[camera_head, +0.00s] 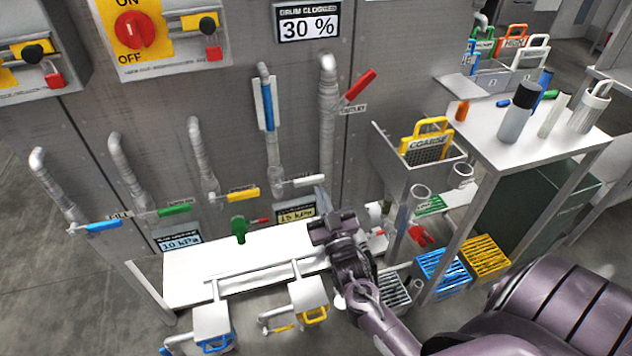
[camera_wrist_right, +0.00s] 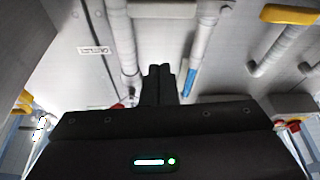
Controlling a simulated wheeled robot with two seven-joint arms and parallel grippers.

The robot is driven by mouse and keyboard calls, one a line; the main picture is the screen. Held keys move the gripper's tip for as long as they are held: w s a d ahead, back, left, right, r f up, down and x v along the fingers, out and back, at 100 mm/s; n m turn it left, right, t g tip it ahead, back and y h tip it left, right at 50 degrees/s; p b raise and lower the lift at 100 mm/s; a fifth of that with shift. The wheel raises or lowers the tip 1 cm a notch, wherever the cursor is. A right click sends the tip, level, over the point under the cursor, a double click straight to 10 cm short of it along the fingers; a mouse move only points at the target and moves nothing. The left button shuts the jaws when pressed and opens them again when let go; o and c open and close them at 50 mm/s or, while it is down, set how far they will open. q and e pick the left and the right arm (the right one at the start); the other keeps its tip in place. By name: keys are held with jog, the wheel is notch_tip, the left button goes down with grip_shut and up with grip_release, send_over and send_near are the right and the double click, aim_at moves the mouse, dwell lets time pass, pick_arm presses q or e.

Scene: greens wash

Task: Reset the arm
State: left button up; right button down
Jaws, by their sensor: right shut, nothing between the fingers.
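My right arm comes in from the lower right in the head view. Its gripper (camera_head: 334,226) is in front of the machine panel, above the right end of the white shelf (camera_head: 190,278). In the right wrist view the two black fingers (camera_wrist_right: 160,84) are together with nothing between them. Pipes and the grey panel lie beyond the fingertips. My left gripper is not in either view.
The grey panel carries several pipes with coloured valve handles, such as the red handle (camera_head: 361,85) and yellow handle (camera_head: 243,195). A side table (camera_head: 505,150) holds a dark-capped bottle (camera_head: 517,115). Blue (camera_head: 443,272) and yellow (camera_head: 486,258) crates stand below right. Open floor lies at left.

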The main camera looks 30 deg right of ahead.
jog(key=s+a+f+n+g+y, duration=0.1)
jog(key=s+a+f+g, duration=0.25)
jog(key=f, duration=0.75)
jog(key=s+a+f+g+y, duration=0.2)
jog(key=s+f+g, duration=0.15)
jog(key=f, duration=0.65)
jog(key=s+a+f+n+g+y, duration=0.15)
jog(key=s+f, duration=0.35)
jog(key=f, duration=0.6)
jog(key=s+a+f+g, duration=0.1)
jog(key=s+f+g, duration=0.5)
jog(key=s, duration=0.9)
jog(key=s+a+f+n+g, duration=0.1)
jog(key=s+f+g, duration=0.4)
jog(key=s+f, duration=0.7)
jog(key=s, duration=0.2)
jog(key=shift+s+a+g+y+p, duration=0.3)
jog(key=shift+s+g+y+p, duration=0.05)
jog(key=shift+s, duration=0.05)
